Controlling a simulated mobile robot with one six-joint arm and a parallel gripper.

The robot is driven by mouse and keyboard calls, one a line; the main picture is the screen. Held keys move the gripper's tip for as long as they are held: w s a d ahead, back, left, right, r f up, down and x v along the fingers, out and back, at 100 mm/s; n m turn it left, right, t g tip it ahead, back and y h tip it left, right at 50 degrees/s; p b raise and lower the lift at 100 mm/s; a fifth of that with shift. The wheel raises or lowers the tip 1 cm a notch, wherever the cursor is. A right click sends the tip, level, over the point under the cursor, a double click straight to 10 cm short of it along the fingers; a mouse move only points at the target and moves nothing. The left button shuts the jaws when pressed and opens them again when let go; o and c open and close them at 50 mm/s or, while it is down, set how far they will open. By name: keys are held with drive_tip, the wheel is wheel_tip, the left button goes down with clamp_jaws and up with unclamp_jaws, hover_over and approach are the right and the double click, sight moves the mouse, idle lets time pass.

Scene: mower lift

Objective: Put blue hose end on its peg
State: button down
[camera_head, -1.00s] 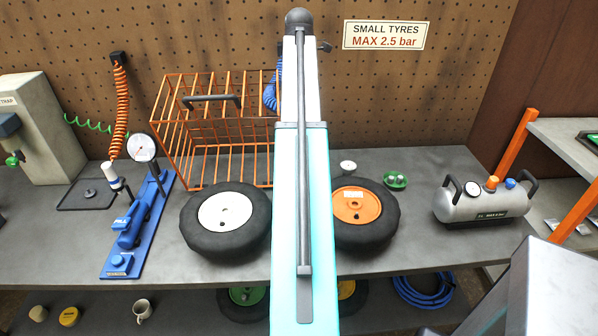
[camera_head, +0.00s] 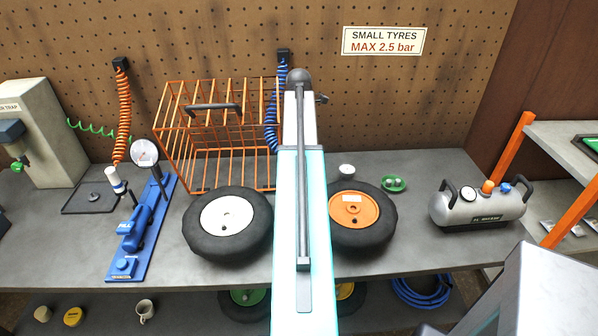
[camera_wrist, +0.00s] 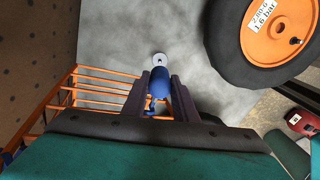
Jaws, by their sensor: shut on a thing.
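My gripper (camera_wrist: 158,100) is shut on the blue hose end (camera_wrist: 159,82) in the wrist view, with a dark finger on each side of it. A pale round piece (camera_wrist: 160,59) shows at or beyond its tip; I cannot tell if it belongs to the hose end. In the head view the coiled blue hose (camera_head: 272,125) hangs from a black mount (camera_head: 284,55) on the pegboard, right beside my arm. My arm hides the gripper and hose end there. I cannot make out the peg for certain in either view.
The orange wire cage (camera_head: 212,130) stands left of my arm; it also shows in the wrist view (camera_wrist: 70,97). A white-hubbed tyre (camera_head: 228,222) and an orange-hubbed tyre (camera_head: 360,215) lie on the bench. A small white-topped item (camera_head: 346,171) and a green dish (camera_head: 394,184) lie behind.

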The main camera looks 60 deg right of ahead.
drive_tip(key=shift+f+p, duration=0.65)
drive_tip(key=shift+f, duration=2.2)
drive_tip(key=shift+f+p, duration=0.6)
drive_tip(key=shift+f, duration=1.5)
drive_tip(key=shift+f, duration=0.15)
drive_tip(key=c, duration=1.4)
unclamp_jaws()
drive_tip(key=shift+r, duration=0.25)
drive_tip(key=shift+r+b, duration=1.75)
drive_tip(key=shift+r, duration=4.2)
